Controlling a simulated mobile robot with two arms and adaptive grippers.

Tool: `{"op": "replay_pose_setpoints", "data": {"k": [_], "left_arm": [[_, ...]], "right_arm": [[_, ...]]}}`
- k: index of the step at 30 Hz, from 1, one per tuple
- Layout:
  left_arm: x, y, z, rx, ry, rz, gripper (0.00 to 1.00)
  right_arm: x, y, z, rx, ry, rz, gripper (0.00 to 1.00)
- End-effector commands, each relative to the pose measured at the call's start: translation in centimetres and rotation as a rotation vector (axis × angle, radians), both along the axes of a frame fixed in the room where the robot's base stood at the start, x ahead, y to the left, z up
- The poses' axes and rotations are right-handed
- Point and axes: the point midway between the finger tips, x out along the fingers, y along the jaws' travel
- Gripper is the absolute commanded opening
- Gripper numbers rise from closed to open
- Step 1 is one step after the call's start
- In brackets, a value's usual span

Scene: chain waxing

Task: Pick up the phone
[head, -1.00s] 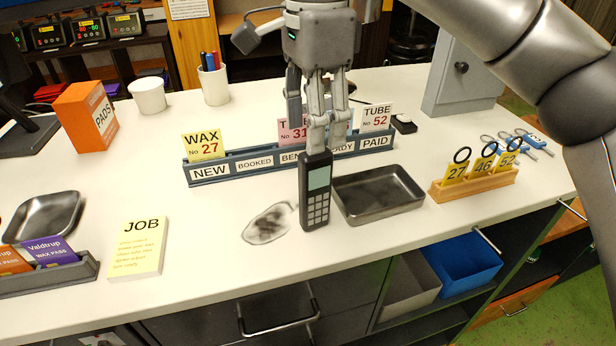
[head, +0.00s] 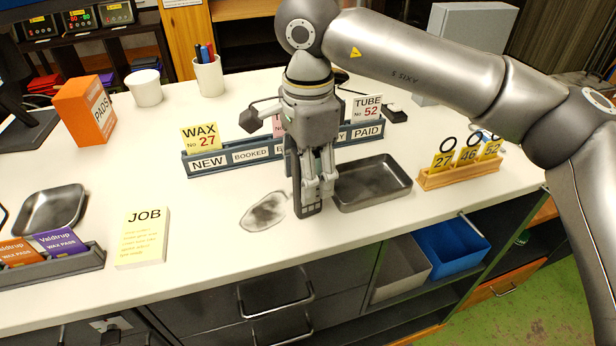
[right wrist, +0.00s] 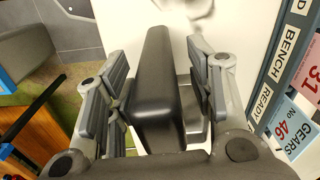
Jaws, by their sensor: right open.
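The phone (head: 309,209) is a black handset with a keypad, standing upright on the white counter. My right gripper (head: 312,192) points down around the phone and is open. In the right wrist view the dark phone (right wrist: 158,92) lies between the two spread fingers of my right gripper (right wrist: 156,97), with a gap on either side. My left gripper is in neither view.
Behind is the labelled card rack (head: 224,166). A numbered tag holder (head: 462,175) stands at the right.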

Motion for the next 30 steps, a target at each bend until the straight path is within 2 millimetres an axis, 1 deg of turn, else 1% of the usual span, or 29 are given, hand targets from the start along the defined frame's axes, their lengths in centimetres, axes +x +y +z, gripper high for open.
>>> {"op": "replay_pose_setpoints", "data": {"k": [2, 13, 23, 28, 30], "left_arm": [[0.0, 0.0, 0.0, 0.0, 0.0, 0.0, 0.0], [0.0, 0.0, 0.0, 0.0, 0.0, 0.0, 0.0], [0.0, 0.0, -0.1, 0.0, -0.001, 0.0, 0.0], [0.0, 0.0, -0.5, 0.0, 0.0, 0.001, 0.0], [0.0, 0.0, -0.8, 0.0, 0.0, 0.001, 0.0]], "right_arm": [[0.0, 0.0, 0.0, 0.0, 0.0, 0.0, 0.48], [0.0, 0.0, 0.1, 0.0, -0.001, 0.0, 0.0], [0.0, 0.0, 0.3, 0.001, -0.002, 0.0, 0.0], [0.1, 0.1, 1.6, 0.0, -0.003, -0.001, 0.0], [0.1, 0.1, 2.7, 0.002, -0.005, -0.001, 0.0]]}}
